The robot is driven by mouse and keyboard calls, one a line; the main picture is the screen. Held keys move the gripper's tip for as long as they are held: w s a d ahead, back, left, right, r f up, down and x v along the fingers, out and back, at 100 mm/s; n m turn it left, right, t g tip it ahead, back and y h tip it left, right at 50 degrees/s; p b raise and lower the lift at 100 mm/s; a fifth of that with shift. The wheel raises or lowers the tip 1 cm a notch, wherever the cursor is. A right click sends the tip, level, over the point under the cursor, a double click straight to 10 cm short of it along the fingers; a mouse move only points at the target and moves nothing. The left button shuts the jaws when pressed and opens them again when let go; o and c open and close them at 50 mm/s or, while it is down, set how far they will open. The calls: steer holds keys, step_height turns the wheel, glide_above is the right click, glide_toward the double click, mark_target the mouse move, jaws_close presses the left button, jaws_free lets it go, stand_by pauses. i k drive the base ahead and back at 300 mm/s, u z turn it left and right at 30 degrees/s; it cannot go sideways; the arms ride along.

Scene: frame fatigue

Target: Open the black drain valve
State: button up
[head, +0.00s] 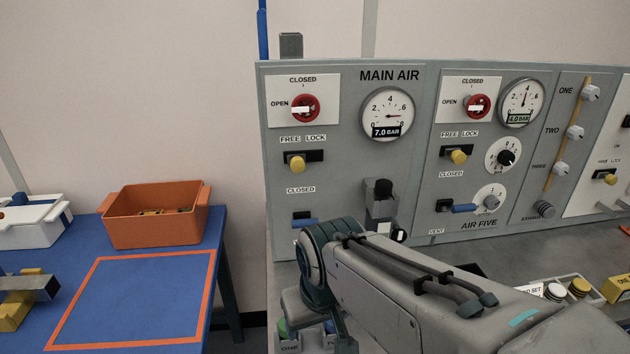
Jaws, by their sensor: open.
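On the grey MAIN AIR panel a grey fitting (381,212) with a black top (383,188) stands out from the face. A small round black part with a white mark (398,236) shows low at its right side. I cannot tell for sure which of these black parts is the drain valve, or how it is set. My arm crosses the lower middle and hides the space below the fitting. My gripper's fingertips do not show.
AIR FIVE controls stand to the right. A blue table with an orange bin (155,230) is at left. Small parts lie on the bench at right.

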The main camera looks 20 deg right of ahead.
mark_target(399, 235)
steer(key=k, duration=0.5)
steer(key=u, duration=0.55)
steer(key=i, duration=0.55)
steer(key=z, duration=1.4)
